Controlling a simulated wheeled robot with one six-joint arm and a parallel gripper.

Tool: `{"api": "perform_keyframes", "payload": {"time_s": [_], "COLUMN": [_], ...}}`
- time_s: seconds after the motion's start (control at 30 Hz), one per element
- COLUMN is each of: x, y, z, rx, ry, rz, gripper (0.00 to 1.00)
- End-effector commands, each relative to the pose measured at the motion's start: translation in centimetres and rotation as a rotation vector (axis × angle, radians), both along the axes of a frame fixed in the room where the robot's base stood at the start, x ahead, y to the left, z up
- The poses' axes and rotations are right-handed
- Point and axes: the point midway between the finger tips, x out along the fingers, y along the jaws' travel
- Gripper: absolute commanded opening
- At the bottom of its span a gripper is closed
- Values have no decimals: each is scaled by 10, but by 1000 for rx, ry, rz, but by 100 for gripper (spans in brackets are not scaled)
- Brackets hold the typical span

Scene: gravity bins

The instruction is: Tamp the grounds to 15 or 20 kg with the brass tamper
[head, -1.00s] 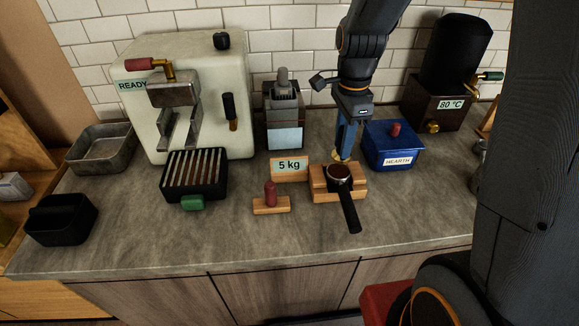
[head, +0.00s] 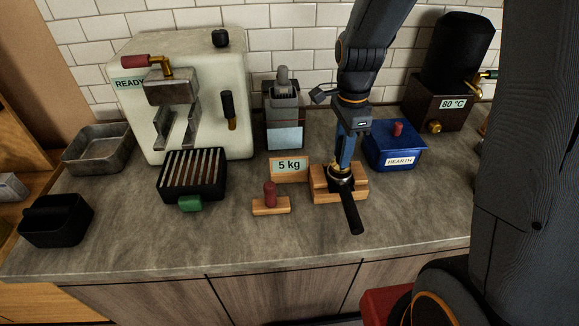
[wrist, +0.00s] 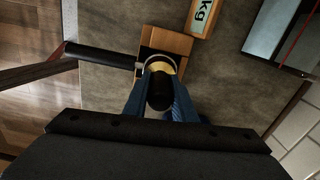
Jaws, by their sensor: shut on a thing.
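My gripper (head: 345,158) is shut on the brass tamper (head: 338,172), which has a dark handle (wrist: 160,92) and a brass base (wrist: 165,67). The tamper is upright at the portafilter (head: 350,205), over or in its basket. I cannot tell how far it sits in, and the grounds are hidden under it. The portafilter rests on a wooden stand (head: 359,194), its black handle pointing to the front. A sign reading "5 kg" (head: 289,165) stands just left of the stand.
A red-handled tool (head: 270,193) stands on a small wooden block. Left are a slatted black box (head: 192,177), the espresso machine (head: 190,100) and a black bin (head: 56,220). A blue HEARTH box (head: 395,146) stands close behind right. The front counter is clear.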

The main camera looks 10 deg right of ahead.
Motion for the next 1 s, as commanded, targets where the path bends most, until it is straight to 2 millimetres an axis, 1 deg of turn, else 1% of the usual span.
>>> {"api": "perform_keyframes", "payload": {"time_s": [0.6, 0.97, 1.0], "x": [0, 0, 0], "y": [0, 0, 0], "z": [-22, -24, -24], "rx": [0, 0, 0], "ry": [0, 0, 0], "rz": [0, 0, 0], "gripper": [0, 0, 26]}}
